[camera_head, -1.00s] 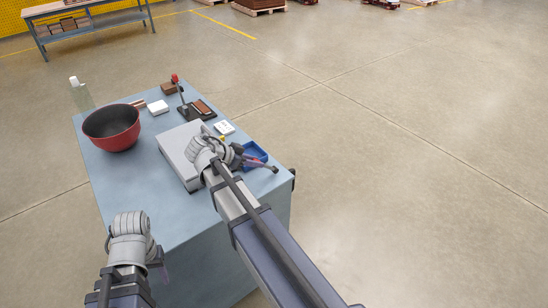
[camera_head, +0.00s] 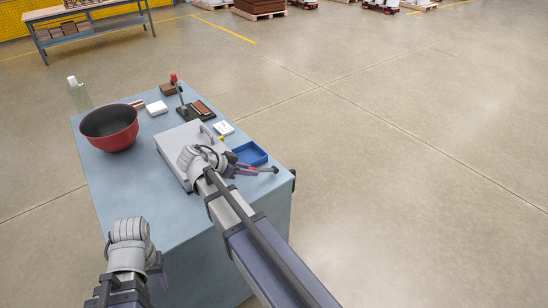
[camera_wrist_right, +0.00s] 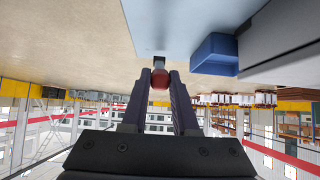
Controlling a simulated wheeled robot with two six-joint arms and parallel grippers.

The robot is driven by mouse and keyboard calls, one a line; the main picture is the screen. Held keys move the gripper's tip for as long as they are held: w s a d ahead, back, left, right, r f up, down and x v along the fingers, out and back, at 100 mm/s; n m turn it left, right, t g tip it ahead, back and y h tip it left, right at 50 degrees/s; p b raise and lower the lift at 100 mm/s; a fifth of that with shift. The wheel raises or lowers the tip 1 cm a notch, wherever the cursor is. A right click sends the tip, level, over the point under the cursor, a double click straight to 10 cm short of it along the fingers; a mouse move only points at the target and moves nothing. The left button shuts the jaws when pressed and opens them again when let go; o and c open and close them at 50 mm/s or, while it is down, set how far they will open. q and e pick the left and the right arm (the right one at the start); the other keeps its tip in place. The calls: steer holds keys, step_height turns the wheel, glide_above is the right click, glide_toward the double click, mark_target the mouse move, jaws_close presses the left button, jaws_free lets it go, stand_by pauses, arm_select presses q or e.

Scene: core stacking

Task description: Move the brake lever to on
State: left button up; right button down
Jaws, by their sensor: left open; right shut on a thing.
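My right gripper (camera_head: 248,171) is low over the right front part of the blue table, just in front of the blue tray. In the right wrist view its fingers are shut on a small round red knob (camera_wrist_right: 160,77), with a grey piece just beyond it. The rest of that part is mostly hidden, so I cannot tell for certain that it is the brake lever. My left gripper (camera_head: 162,274) is open and empty at the table's front left.
A grey lidded box (camera_head: 174,152) with a handle is beside my right wrist. The blue tray (camera_head: 250,153) also shows in the right wrist view (camera_wrist_right: 214,55). The front middle of the table is clear.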

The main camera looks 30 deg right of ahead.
steer(key=shift+a+f+b, duration=0.4)
steer(key=shift+f+b, duration=0.4)
steer(key=shift+b, duration=0.05)
steer(key=shift+a+f+b, duration=0.35)
steer(key=shift+f+b, duration=0.45)
step_height(320, 180, down, 2)
steer(key=shift+s+a+b, duration=0.1)
steer(key=shift+a+b, duration=0.05)
steer(key=shift+b, duration=0.85)
steer(key=c, duration=0.6)
jaws_free()
steer(key=shift+r, duration=0.15)
steer(key=p+v, duration=0.5)
steer(key=v, duration=0.1)
steer(key=shift+a+r, duration=0.2)
steer(key=shift+r, duration=0.2)
steer(key=shift+a+r, duration=0.2)
steer(key=shift+a, duration=0.2)
